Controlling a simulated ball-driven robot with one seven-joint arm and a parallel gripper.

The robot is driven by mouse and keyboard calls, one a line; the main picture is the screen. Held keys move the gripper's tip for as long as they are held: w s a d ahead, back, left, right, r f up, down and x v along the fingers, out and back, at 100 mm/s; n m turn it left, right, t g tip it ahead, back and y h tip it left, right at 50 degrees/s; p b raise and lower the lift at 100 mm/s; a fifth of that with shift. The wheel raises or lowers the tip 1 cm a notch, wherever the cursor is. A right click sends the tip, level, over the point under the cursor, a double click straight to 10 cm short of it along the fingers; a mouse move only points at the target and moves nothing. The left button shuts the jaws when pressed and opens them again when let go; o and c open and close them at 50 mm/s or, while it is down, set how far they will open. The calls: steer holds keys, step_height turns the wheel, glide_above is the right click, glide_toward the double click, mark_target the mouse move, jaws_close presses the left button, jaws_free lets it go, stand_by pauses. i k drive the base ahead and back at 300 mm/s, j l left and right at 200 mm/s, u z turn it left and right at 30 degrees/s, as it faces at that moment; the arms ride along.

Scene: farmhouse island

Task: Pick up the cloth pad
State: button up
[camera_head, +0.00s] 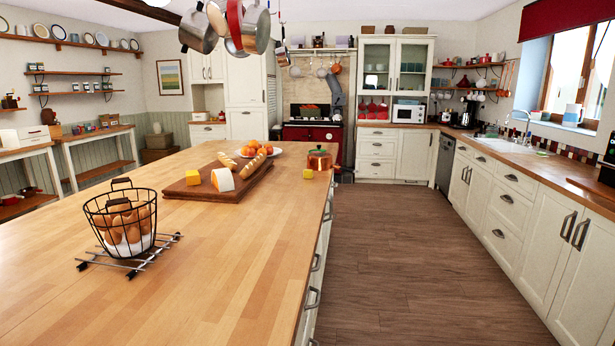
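I cannot make out a cloth pad for certain anywhere in the head view. A small pale greenish flat item (543,153) lies by the sink on the right counter, too small to tell what it is. My gripper is not in view, so I cannot see whether it is open or shut.
The wooden island (230,285) fills the left foreground.

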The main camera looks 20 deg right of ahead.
mark_target(308, 174)
steer(key=z, duration=0.5)
steer(key=i+l+z, duration=0.1)
steer(key=i+z, duration=0.4)
steer(key=i, duration=1.15)
steer(key=i+u, duration=0.15)
steer(key=i, duration=0.3)
steer(key=i+l+u, duration=0.1)
steer(key=i, duration=0.35)
steer(key=i+l+u, duration=0.15)
steer(key=i, duration=0.35)
steer(key=i+l+u, duration=0.1)
steer(key=i, duration=0.35)
steer(key=i+l+u, duration=0.5)
steer(key=i+l, duration=0.1)
steer(key=i, duration=0.15)
